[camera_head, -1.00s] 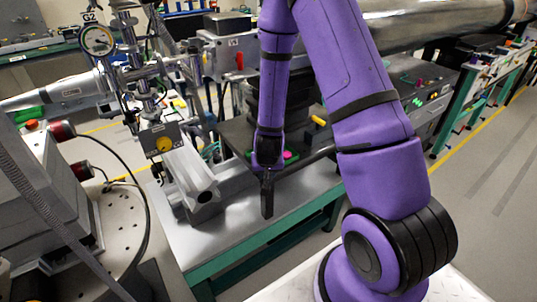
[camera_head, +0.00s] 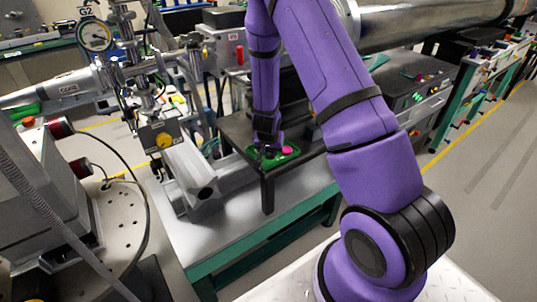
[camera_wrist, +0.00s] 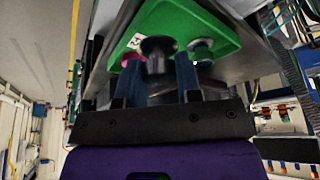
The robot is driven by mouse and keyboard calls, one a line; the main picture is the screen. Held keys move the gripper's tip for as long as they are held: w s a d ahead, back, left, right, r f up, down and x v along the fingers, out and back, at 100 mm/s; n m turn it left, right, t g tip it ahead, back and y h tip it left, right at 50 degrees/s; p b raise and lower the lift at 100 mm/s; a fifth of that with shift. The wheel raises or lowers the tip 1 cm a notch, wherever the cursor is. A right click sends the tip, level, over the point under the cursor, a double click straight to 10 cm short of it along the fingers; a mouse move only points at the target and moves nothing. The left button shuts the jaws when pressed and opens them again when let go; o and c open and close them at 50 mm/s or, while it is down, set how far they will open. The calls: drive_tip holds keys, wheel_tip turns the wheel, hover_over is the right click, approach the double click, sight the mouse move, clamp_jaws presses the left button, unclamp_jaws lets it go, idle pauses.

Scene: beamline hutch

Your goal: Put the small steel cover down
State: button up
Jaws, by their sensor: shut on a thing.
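My gripper (camera_wrist: 159,60) shows its two bluish fingers in the wrist view, shut on a small dark round piece, which I take to be the small steel cover (camera_wrist: 158,45). In the head view my gripper (camera_head: 267,150) is small and dark, at the green tray (camera_head: 290,157), and the cover cannot be made out there. The tray (camera_wrist: 213,22) fills the upper part of the wrist view. I cannot tell whether the cover touches the tray.
A pink piece (camera_head: 287,150) lies in the tray, and a round metallic piece (camera_wrist: 200,47) shows right of the fingers. The tray is on a dark raised platform (camera_head: 238,130). A grey rail block (camera_head: 197,185) stands to the left on the bench (camera_head: 235,230).

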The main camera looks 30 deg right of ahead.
sight(268, 161)
drive_tip(key=shift+w+d+f, duration=0.1)
drive_tip(key=shift+w+d, duration=0.05)
drive_tip(key=shift+w, duration=0.4)
drive_tip(key=shift+w+d+f, duration=0.1)
drive_tip(key=shift+w+d, duration=0.05)
drive_tip(key=shift+w, duration=0.35)
drive_tip(key=shift+f, duration=1.65)
drive_tip(key=shift+f, duration=0.1)
drive_tip(key=o, duration=0.6)
drive_tip(key=shift+o, duration=0.2)
